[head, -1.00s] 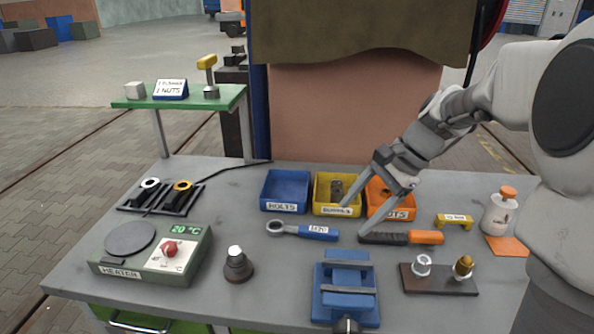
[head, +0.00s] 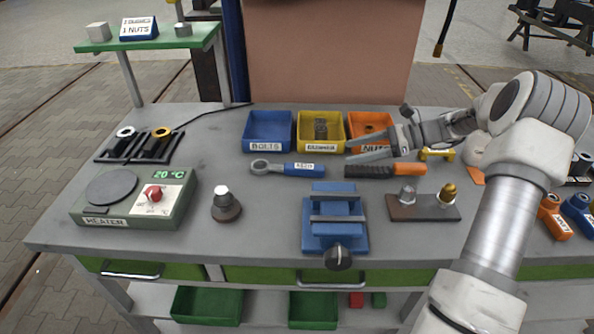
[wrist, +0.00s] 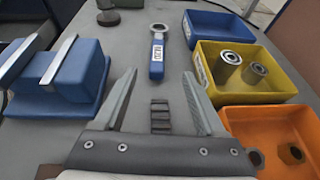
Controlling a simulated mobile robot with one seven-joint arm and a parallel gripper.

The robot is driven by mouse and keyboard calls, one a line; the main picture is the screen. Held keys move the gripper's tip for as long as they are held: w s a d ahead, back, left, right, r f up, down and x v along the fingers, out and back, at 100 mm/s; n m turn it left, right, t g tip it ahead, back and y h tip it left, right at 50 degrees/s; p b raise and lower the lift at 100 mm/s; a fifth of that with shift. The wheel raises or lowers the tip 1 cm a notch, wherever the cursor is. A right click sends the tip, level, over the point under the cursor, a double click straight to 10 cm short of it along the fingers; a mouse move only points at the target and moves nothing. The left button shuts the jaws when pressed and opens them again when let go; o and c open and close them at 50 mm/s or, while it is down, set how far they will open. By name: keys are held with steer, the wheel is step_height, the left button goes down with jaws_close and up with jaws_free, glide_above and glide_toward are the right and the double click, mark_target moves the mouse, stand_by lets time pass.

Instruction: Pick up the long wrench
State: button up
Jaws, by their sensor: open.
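The wrench (head: 287,168) lies flat on the grey workbench, its ring end to the left and its labelled blue handle to the right. In the wrist view the wrench (wrist: 157,55) lies ahead of the fingertips, roughly in line with the gap between them. My gripper (head: 352,157) is open, just right of the wrench's handle end and apart from it. In the wrist view my gripper (wrist: 159,76) shows both fingers spread with nothing held. A black and orange tool (head: 372,171) lies by the gripper; its ribbed black part (wrist: 160,115) shows between the fingers.
Blue (head: 269,131), yellow (head: 321,146) and orange (head: 368,121) bins stand behind the wrench. A blue vice (head: 335,235) stands in front. A heater (head: 135,205) and a dark round piece (head: 226,208) are left. Bare bench lies around the wrench's ring end.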

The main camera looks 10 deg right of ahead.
mark_target(302, 166)
steer(key=x, duration=1)
steer(key=shift+a+f+b, duration=0.15)
steer(key=shift+a+b, duration=0.15)
steer(key=shift+b, duration=0.1)
steer(key=shift+f+x, duration=0.1)
steer(key=shift+x, duration=1.25)
steer(key=shift+f+x, duration=0.15)
steer(key=shift+x, duration=1.2)
steer(key=shift+s, duration=0.2)
steer(key=shift+c, duration=0.3)
steer(key=shift+d, duration=0.1)
jaws_close()
